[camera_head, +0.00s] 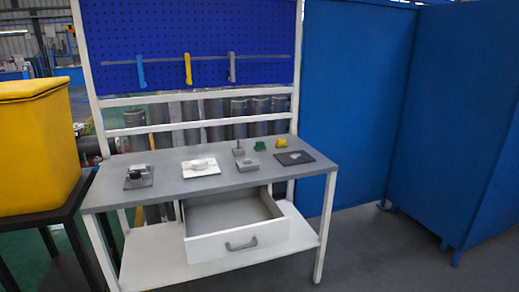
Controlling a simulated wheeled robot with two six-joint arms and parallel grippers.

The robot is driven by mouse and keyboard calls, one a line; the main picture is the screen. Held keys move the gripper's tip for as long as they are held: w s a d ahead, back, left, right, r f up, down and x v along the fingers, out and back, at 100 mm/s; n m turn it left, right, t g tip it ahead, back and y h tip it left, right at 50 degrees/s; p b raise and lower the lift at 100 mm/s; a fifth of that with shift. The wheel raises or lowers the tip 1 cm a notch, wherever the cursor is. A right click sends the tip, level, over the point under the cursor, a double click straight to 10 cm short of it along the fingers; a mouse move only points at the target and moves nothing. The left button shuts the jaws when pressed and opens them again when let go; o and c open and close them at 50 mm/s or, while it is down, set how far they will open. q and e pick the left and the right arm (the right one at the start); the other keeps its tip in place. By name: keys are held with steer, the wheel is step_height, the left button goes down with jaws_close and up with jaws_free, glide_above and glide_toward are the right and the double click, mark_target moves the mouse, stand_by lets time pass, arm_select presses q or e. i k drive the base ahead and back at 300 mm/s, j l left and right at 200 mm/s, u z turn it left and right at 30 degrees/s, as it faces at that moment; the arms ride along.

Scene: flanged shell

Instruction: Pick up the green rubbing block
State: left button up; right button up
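A small green block (260,146), which looks like the green rubbing block, sits toward the back right of the grey workbench top (225,178). It is in plain view in the head view, between a grey block and a yellow object. Its fine shape is too small to tell. Neither of my grippers shows in this view.
On the bench also lie a dark device on a plate (138,177), a white piece on a white sheet (200,166), grey blocks (247,165), a yellow object (281,143) and a dark plate (295,158). An open drawer (222,244) juts out below. Blue panels stand right, a yellow bin (38,135) left.

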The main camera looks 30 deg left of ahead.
mark_target(260, 146)
steer(key=i+z, duration=0.2)
steer(key=i, duration=0.35)
steer(key=i+z, duration=0.2)
steer(key=i, duration=0.4)
steer(key=i+j+z, duration=0.2)
steer(key=i, duration=0.35)
steer(key=i+l+u, duration=0.1)
steer(key=i+u, duration=0.2)
steer(key=i, duration=0.25)
steer(key=i+l+u, duration=0.3)
steer(key=i, duration=0.2)
steer(key=i+l+u, duration=0.2)
steer(key=i+u, duration=0.15)
steer(key=i, duration=0.2)
